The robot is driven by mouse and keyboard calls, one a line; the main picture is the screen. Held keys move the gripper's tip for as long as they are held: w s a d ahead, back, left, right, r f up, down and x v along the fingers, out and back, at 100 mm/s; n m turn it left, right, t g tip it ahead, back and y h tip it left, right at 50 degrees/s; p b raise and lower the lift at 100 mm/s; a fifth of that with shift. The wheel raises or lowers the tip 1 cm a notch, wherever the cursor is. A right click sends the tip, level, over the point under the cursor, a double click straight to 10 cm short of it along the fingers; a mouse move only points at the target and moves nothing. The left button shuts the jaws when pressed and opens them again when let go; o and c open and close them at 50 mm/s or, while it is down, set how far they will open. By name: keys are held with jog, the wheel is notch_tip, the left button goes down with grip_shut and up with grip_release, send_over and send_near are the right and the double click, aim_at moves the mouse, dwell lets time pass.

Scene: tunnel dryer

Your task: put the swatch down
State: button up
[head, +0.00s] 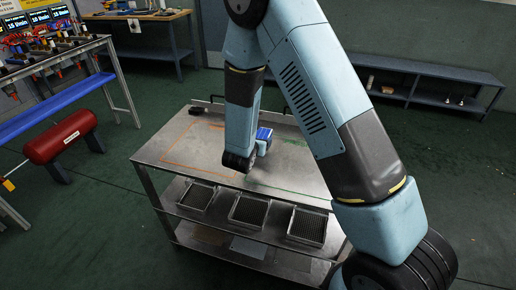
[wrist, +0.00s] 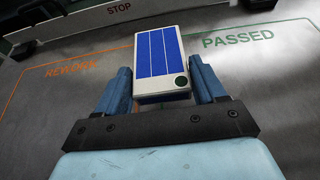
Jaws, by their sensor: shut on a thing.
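The swatch (wrist: 158,62) is a blue rectangle with white stripes and a pale border, with a round dark green dot near one corner. My gripper (wrist: 163,85) is shut on it, one blue finger at each side. In the head view the swatch (head: 264,133) shows at my gripper, above the metal cart top (head: 180,150). In the wrist view it is between the orange outline marked REWORK (wrist: 72,70) on the left and the green outline marked PASSED (wrist: 238,37) on the right. I cannot tell whether it touches the top.
Several dark ribbed trays (head: 248,211) sit on the cart's shelf below. A small black item (head: 197,110) is at the top's back left corner. A STOP label (wrist: 119,8) marks the far edge. A red tank (head: 72,136) stands on the floor at left. Both outlined areas look bare where visible.

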jog(key=shift+w+f, duration=0.7)
jog(key=shift+f, duration=1.55)
jog(key=o, duration=1.1)
jog(key=shift+o, duration=0.2)
jog(key=shift+s+a, duration=0.1)
jog(key=shift+s, duration=0.05)
jog(key=v, duration=1.2)
